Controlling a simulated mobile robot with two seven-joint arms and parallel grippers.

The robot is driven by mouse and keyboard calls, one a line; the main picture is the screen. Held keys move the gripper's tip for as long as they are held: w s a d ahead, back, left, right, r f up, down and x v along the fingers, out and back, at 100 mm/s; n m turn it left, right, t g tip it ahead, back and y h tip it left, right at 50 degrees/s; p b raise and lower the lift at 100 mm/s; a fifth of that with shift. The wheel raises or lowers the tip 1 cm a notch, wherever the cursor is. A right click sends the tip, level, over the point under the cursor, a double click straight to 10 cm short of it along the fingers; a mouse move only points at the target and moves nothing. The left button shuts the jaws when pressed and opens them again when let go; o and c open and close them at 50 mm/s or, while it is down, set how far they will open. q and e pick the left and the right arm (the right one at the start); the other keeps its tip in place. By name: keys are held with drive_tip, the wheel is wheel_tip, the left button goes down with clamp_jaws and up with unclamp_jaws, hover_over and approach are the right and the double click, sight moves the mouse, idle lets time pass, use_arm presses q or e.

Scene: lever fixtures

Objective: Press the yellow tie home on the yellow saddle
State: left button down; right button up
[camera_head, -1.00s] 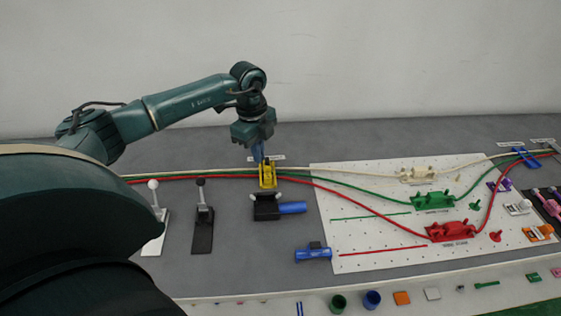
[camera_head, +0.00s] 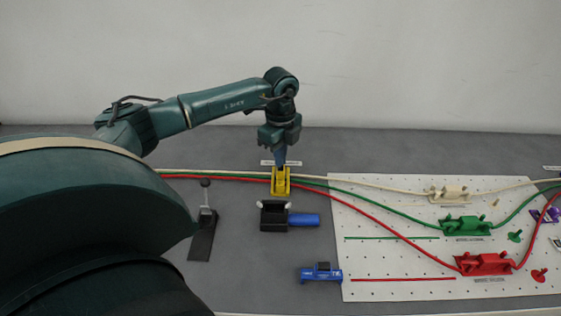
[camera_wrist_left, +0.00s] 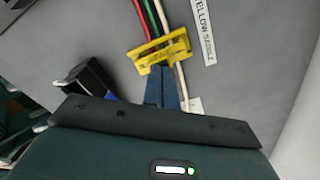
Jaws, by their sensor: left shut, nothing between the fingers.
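The yellow saddle (camera_head: 281,184) stands on the grey table, with red, green and cream cables running through it. In the left wrist view, yellow parts (camera_wrist_left: 158,54) lie across the cables; I cannot clearly separate the yellow tie from the saddle. My left gripper (camera_head: 281,162) points down at the top of the saddle, its blue fingers shut and empty. In the left wrist view the fingertips (camera_wrist_left: 160,72) are right at the near edge of the yellow parts; whether they touch is unclear. My right gripper is not in view.
A black fixture with a blue cylinder (camera_head: 304,220) lies just in front of the saddle. A black lever (camera_head: 203,225) stands to the left. A white pegboard (camera_head: 395,265) with green (camera_head: 466,226) and red (camera_head: 485,264) holders is on the right. A blue tool (camera_head: 320,273) lies in front.

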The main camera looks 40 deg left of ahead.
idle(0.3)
use_arm(q)
drive_tip(key=shift+f, duration=0.25)
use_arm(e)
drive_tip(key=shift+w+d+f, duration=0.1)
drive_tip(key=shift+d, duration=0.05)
use_arm(q)
drive_tip(key=shift+f+b, duration=0.35)
drive_tip(key=shift+f, duration=0.15)
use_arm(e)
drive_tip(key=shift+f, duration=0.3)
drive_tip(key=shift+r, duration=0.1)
use_arm(q)
wheel_tip(320, 180, up, 4)
drive_tip(key=p, duration=0.3)
drive_tip(key=shift+r+p, duration=0.1)
drive_tip(key=shift+p, duration=0.25)
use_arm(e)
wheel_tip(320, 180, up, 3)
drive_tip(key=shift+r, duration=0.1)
use_arm(q)
drive_tip(key=shift+r, duration=0.65)
wheel_tip(320, 180, up, 12)
drive_tip(key=shift+f+b, duration=0.25)
drive_tip(key=shift+b, duration=0.2)
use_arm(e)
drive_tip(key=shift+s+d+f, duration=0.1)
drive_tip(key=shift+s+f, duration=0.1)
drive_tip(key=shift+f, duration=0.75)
